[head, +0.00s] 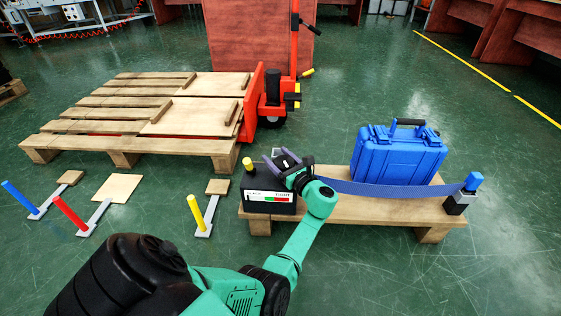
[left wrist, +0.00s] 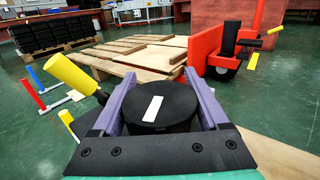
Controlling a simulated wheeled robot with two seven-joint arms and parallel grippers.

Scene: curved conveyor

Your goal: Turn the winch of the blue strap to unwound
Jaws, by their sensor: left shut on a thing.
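The blue strap (head: 385,192) runs across the front of a blue case (head: 395,155) on a small wooden pallet (head: 340,212). Its left end meets a black winch box (head: 262,190) with a red and green label on the front. Its right end is at a small post with a blue top (head: 470,185). My left gripper (head: 285,163) is on top of the winch box. In the left wrist view its purple fingers (left wrist: 160,105) are on either side of a round black winch knob (left wrist: 155,85) with a white mark, shut on it. My right gripper is not in view.
A yellow-tipped lever (head: 248,163) rises beside the knob. Blue, red and yellow upright handles (head: 68,213) stand on the floor at left. A large pallet (head: 150,115) and a red pallet jack (head: 272,95) stand behind. The floor at right is clear.

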